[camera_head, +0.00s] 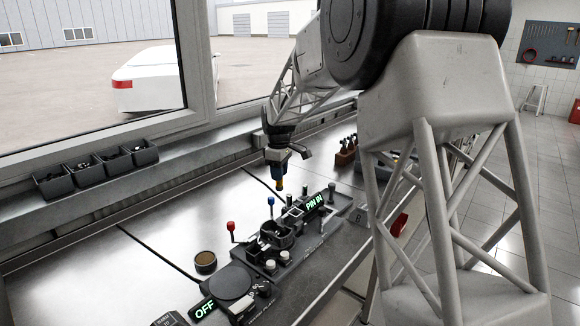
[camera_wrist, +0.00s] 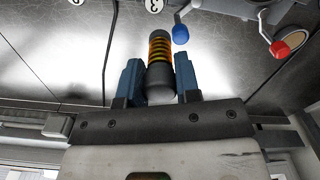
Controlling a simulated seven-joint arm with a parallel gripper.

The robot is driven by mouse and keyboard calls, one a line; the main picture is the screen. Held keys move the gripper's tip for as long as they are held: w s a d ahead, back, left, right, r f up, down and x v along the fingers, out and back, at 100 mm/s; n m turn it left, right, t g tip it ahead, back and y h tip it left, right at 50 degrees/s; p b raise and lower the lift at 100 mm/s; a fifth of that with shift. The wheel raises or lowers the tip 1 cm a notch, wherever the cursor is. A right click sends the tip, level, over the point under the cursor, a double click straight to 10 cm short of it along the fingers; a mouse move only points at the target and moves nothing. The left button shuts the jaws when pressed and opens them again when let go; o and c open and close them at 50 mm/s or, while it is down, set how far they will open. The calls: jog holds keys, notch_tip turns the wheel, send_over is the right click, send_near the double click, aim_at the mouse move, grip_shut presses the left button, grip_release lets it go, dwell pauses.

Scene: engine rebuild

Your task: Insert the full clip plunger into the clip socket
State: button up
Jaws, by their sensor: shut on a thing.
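My gripper (camera_head: 279,171) is shut on the clip plunger (camera_head: 280,185) and holds it pointing down, above the bench beyond the dark fixture (camera_head: 268,248). In the wrist view the plunger (camera_wrist: 160,50) is a dark cylinder with yellow and orange bands, and it sits between the two blue fingers of my gripper (camera_wrist: 160,83). The plunger is apart from the fixture. I cannot tell which opening is the clip socket; the fixture's openings are small and partly hidden.
A blue-knobbed lever (camera_head: 270,201) and a red-knobbed lever (camera_head: 230,226) stand up by the fixture. A lit PIN IN sign (camera_head: 314,201) and an OFF sign (camera_head: 205,310) flank it. A round brown-topped cup (camera_head: 205,261) stands left. The bench's left part is clear. Bins (camera_head: 88,172) line the sill.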

jog(key=s+a, duration=0.4)
jog(key=s, duration=0.6)
jog(key=s+a, duration=0.4)
jog(key=s, duration=0.7)
jog(key=shift+s+a, duration=0.2)
jog(key=shift+s, duration=0.05)
jog(key=shift+f, duration=0.15)
jog(key=shift+f, duration=2.25)
jog(key=shift+f, duration=1.45)
dwell(1.7)
